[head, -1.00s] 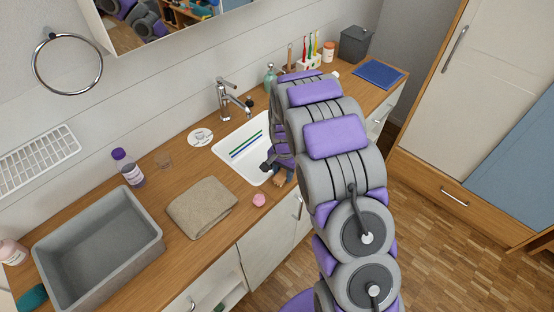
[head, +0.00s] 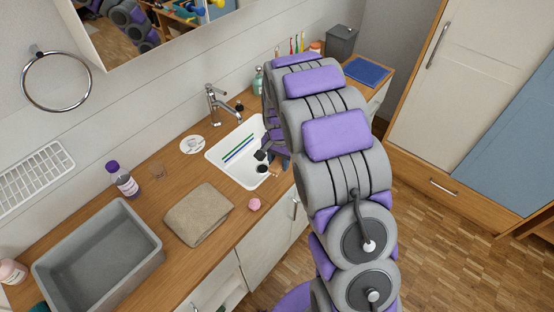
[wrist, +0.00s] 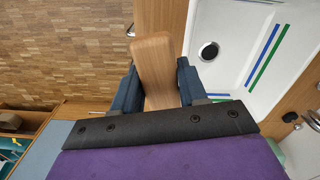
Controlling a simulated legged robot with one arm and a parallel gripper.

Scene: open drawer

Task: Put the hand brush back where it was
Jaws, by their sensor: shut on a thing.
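The hand brush shows in the wrist view as a flat wooden piece with a rounded end (wrist: 153,55). My gripper (wrist: 155,88) is shut on it, one dark blue finger on each side. Its bristles are hidden. In the head view, my gripper (head: 268,152) is at the right part of the white sink (head: 222,158), and the brush cannot be made out behind my arm. In the wrist view, the sink (wrist: 240,70) and its drain (wrist: 208,50) lie to the right of the brush.
A folded beige towel (head: 198,214), a pink item (head: 254,204), a grey basin (head: 142,270) and a purple-capped bottle (head: 124,182) stand on the wooden counter. The tap (head: 217,104) rises behind the sink. A blue mat (head: 366,71) lies at the far right end. Wooden floor is open in front.

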